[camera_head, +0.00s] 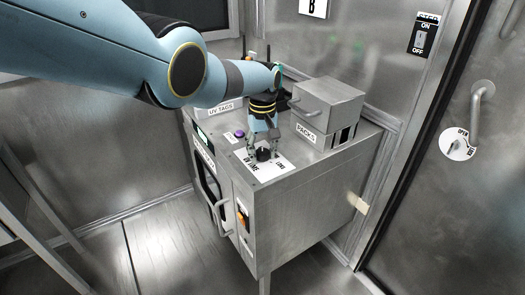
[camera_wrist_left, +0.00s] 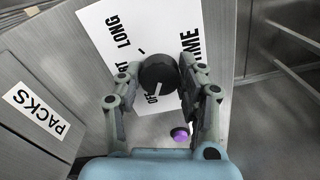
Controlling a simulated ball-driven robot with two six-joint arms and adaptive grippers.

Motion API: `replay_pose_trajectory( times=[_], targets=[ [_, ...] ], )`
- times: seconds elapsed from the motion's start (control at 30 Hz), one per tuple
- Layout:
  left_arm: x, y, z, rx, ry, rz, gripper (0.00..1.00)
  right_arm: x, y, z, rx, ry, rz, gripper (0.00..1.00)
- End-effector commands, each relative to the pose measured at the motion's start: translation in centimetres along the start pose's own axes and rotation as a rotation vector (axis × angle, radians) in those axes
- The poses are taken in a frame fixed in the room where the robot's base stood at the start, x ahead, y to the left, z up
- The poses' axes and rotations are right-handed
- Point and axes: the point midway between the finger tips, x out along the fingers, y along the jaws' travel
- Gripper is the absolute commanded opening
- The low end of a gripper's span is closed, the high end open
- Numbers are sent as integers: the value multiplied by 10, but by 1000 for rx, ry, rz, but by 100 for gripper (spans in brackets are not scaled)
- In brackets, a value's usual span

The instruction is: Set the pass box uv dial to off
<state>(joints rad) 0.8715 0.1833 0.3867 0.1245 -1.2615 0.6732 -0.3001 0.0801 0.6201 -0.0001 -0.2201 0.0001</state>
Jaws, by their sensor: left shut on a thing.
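The UV dial is a round black knob (camera_head: 263,154) on a white label plate on top of the pass box (camera_head: 310,185). My left gripper (camera_head: 264,150) reaches down over it and is shut on the knob. In the left wrist view the knob (camera_wrist_left: 158,72) sits between the two fingers (camera_wrist_left: 157,85). A light pointer line on the knob runs toward the lower edge, near the partly covered letters "OF". The word "LONG" shows above, and a partly hidden word ending in "RT" shows beside the left finger. My right gripper is not in view.
A steel drawer box labelled "PACKS" (camera_head: 326,104) stands on the pass box to the right of the gripper. A purple button (camera_head: 239,134) and a "UV TAGS" holder (camera_head: 221,108) are to the left. A door handle (camera_head: 217,200) is on the front.

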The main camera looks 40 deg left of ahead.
Motion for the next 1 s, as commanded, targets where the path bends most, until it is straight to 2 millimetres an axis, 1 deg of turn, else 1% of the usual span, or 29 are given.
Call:
replay_pose_trajectory(
  times=[0.47, 0.5, 0.67, 1.0],
  targets=[
    [-1, 0, -1, -16, 1, 1, 6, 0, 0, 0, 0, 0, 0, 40],
    [-1, 0, -1, -16, 1, 1, 39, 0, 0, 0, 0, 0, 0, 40],
    [-1, 0, 0, -16, 1, 1, 60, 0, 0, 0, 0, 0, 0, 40],
    [-2, 0, -1, -15, 2, 1, 61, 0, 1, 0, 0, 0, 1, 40]
  ],
)
